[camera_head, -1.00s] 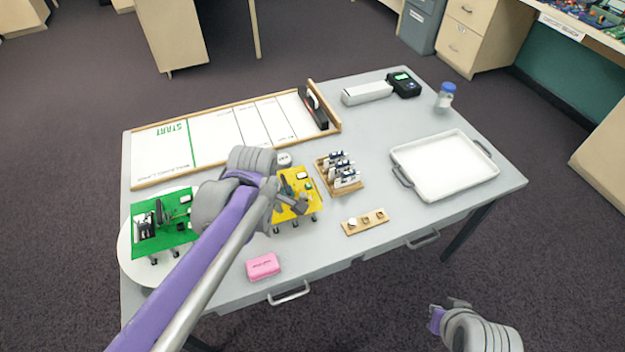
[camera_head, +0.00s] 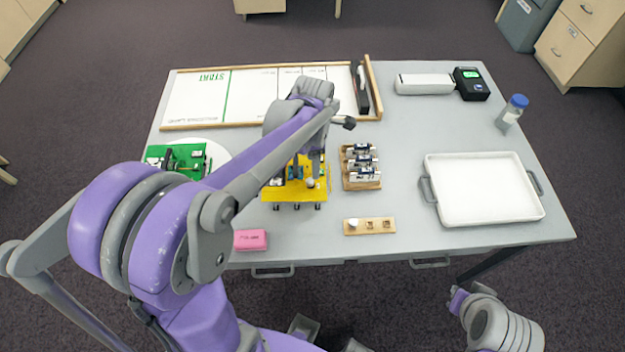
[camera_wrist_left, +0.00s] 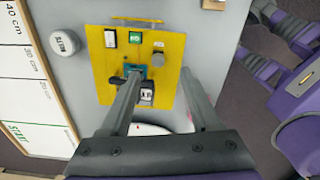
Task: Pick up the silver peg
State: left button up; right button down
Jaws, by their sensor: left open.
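The yellow board (camera_head: 285,194) lies on the grey table, and it fills the middle of the left wrist view (camera_wrist_left: 105,60). A small grey, round-topped piece on it, seemingly the silver peg (camera_head: 310,183), stands near the board's right side; it also shows in the left wrist view (camera_wrist_left: 158,55). My left gripper (camera_head: 307,170) is over the board with its fingers pointing down. In the left wrist view its fingers (camera_wrist_left: 159,76) are spread apart with nothing held between them. My right gripper (camera_head: 458,298) is low at the right, off the table; its jaws are unclear.
A wooden rack of small devices (camera_head: 361,184) stands close right of the board. A small wooden block (camera_head: 382,227), a pink block (camera_head: 250,240) and a green board (camera_head: 190,152) are nearby. A white tray (camera_head: 485,216) is at the right. A marked lane (camera_head: 195,100) lies behind.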

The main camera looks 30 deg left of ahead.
aim_at(310, 180)
pick_arm(q)
notch_tip(310, 180, down, 3)
jog(key=f, duration=0.3)
jog(key=a+f, duration=0.1)
jog(key=f, duration=0.1)
jog(key=shift+s, duration=0.1)
grip_shut()
